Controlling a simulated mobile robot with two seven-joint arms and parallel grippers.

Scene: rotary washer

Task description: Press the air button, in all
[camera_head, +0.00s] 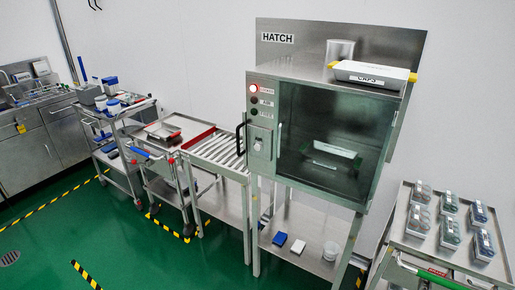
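The steel hatch cabinet (292,72) stands at centre right, with its tinted glass door (340,120) shut. On its left front strip are three round buttons or lamps in a column. The top one (255,88) glows red. The middle one (254,100) is dark red, next to a small label (266,102) that seems to read AIR. The bottom one (254,112) is dark green. A small panel with a knob or switch (258,144) sits below them. Neither of my grippers is in view.
A roller conveyor (215,150) joins the cabinet's left side, near a black handle (240,138). Carts (118,140) and a sink (30,95) stand at left. A cart with several small containers (447,238) stands at right. Green floor in front is mostly clear.

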